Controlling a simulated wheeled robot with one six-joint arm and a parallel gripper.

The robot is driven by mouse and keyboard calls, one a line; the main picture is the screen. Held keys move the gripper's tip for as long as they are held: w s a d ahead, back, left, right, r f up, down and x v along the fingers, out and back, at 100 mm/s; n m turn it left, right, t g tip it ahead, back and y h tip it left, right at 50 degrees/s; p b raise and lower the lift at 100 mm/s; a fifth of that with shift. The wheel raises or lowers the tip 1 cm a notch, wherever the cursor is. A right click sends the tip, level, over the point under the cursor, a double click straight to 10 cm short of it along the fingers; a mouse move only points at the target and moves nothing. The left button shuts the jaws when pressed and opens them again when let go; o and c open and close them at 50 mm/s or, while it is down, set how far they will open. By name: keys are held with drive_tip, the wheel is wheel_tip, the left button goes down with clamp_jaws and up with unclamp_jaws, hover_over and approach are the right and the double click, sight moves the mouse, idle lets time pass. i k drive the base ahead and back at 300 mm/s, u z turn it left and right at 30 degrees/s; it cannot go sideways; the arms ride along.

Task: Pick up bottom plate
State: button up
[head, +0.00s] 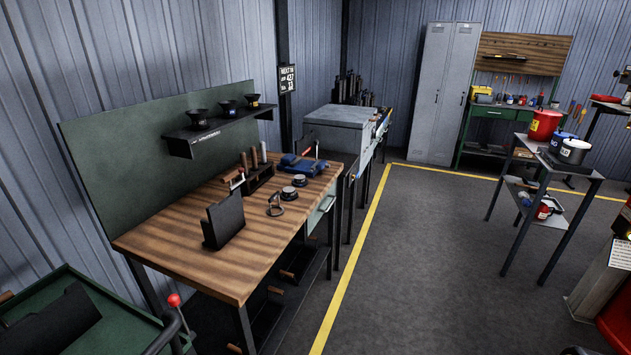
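No part is plainly marked as the bottom plate, so I cannot tell which one it is. A dark upright plate (224,220) stands in a low holder near the front of the wooden workbench (185,262). Two small round metal-and-black pieces (288,193) and a ring-shaped metal piece (275,207) lie to its right on the bench. Another dark plate-like piece (50,328) lies in the green tray (110,312) at the lower left. My gripper is not in view.
A blue vise (303,165) and a tool rack (257,178) stand at the bench's far end. A shelf (215,130) holds several black cups. Dark floor (415,260) with a yellow line is clear right of the bench. A metal cart (555,165) stands farther right.

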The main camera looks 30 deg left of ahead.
sight(289, 193)
drive_tip(key=u, duration=0.15)
drive_tip(key=i, duration=1.7)
drive_tip(key=u, duration=1.25)
drive_tip(key=i, duration=0.85)
drive_tip(key=u, duration=1.4)
drive_tip(key=i, duration=0.35)
drive_tip(key=u, duration=0.2)
